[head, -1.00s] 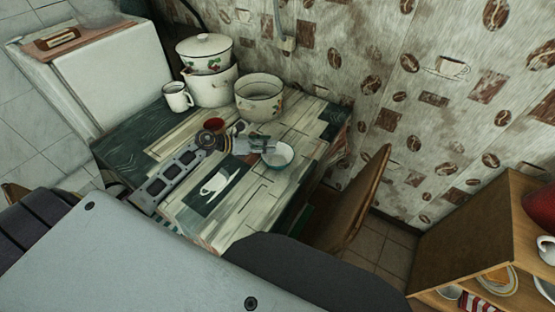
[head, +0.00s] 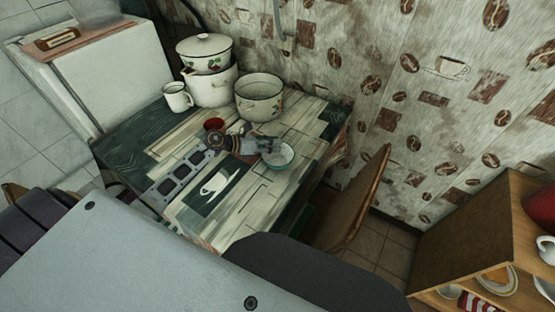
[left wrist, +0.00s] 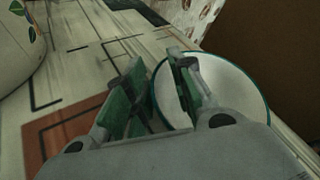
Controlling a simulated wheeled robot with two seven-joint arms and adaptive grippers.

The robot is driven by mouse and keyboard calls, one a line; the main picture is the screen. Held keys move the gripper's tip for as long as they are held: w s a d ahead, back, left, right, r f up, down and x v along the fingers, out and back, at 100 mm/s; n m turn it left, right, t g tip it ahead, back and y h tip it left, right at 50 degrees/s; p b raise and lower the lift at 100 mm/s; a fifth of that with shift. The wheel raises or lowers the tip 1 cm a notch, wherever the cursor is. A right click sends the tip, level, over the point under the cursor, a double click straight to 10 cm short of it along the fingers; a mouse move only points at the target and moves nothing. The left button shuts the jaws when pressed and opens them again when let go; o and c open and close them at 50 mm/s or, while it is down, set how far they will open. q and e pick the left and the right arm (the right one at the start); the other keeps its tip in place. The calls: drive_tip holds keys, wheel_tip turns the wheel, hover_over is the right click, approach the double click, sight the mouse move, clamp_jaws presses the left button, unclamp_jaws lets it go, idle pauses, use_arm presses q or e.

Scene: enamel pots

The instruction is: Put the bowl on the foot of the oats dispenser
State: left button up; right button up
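The bowl (head: 281,158) is white inside with a green rim. It stands on the table near its right side in the head view. In the left wrist view the bowl (left wrist: 238,88) lies beyond and to the right of the fingers. I cannot make out an oats dispenser. My right gripper is not in view.
A large enamel pot (head: 259,106), a lidded pot (head: 204,52) above another pot (head: 211,90), and a white mug (head: 177,97) stand at the back of the table (head: 255,208). A red cup (head: 213,124) is beside my left arm. A chair (head: 358,205) stands to the right.

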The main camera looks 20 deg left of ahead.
use_arm(q)
clamp_jaws()
drive_tip(key=shift+r, duration=0.2)
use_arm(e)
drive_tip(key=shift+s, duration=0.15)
use_arm(q)
drive_tip(key=shift+r, duration=1.6)
drive_tip(key=shift+s+a+f, duration=0.1)
drive_tip(key=shift+s+a, duration=0.1)
drive_tip(key=shift+a, duration=0.05)
drive_tip(key=s+a, duration=1.1)
drive_tip(key=shift+s+a+b, duration=0.1)
drive_tip(key=shift+s+b, duration=0.05)
drive_tip(key=shift+b, duration=0.2)
drive_tip(key=shift+s+a, duration=0.5)
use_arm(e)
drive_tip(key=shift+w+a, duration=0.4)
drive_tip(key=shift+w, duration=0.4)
